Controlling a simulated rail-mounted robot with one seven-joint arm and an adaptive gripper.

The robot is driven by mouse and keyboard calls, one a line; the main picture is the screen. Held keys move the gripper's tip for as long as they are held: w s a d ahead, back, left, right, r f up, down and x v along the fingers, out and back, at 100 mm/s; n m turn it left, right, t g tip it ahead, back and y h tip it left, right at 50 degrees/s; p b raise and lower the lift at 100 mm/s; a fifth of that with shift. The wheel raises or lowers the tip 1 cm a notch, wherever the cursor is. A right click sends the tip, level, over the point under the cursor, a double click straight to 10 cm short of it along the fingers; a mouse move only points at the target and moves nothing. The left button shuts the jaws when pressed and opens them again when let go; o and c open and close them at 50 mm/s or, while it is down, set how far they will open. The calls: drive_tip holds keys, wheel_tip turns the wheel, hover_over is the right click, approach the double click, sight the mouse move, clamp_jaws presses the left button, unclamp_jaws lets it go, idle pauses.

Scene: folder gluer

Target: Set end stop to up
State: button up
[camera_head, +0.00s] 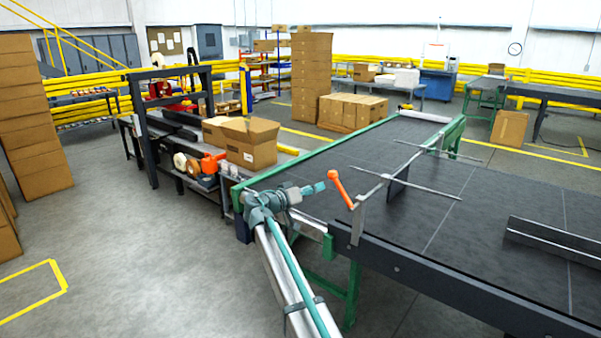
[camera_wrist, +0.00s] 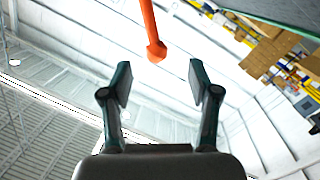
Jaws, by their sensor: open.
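An orange lever (camera_head: 341,190) stands tilted at the near-left edge of the dark conveyor table, its rounded knob up and to the left. Its lower end meets a grey metal bracket (camera_head: 358,219) on the table edge. I cannot tell which part the end stop is; the lever seems to belong to it. My gripper (camera_head: 318,187) is just left of the lever's knob. In the wrist view my gripper (camera_wrist: 160,85) is open and empty, and the lever (camera_wrist: 152,28) comes down from the top, its round end ahead of the gap between the fingertips.
The conveyor table (camera_head: 440,215) has a green frame, with thin rods and an upright plate (camera_head: 398,188) across it. A long dark rail (camera_head: 553,238) lies at right. Open cartons (camera_head: 250,142) stand on a bench behind my arm.

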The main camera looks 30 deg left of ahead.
sight(333, 175)
drive_tip(key=shift+m+t+h, duration=0.3)
drive_tip(key=shift+m, duration=0.5)
drive_tip(key=p+x, duration=0.1)
drive_tip(key=x, duration=0.2)
drive_tip(key=r+p+x, duration=0.1)
drive_tip(key=x, duration=0.3)
drive_tip(key=p+x, duration=0.1)
drive_tip(key=x, duration=0.2)
drive_tip(key=shift+w+a+r+p, duration=0.15)
drive_tip(key=shift+w+a+p, duration=0.05)
drive_tip(key=shift+w+p, duration=0.2)
clamp_jaws()
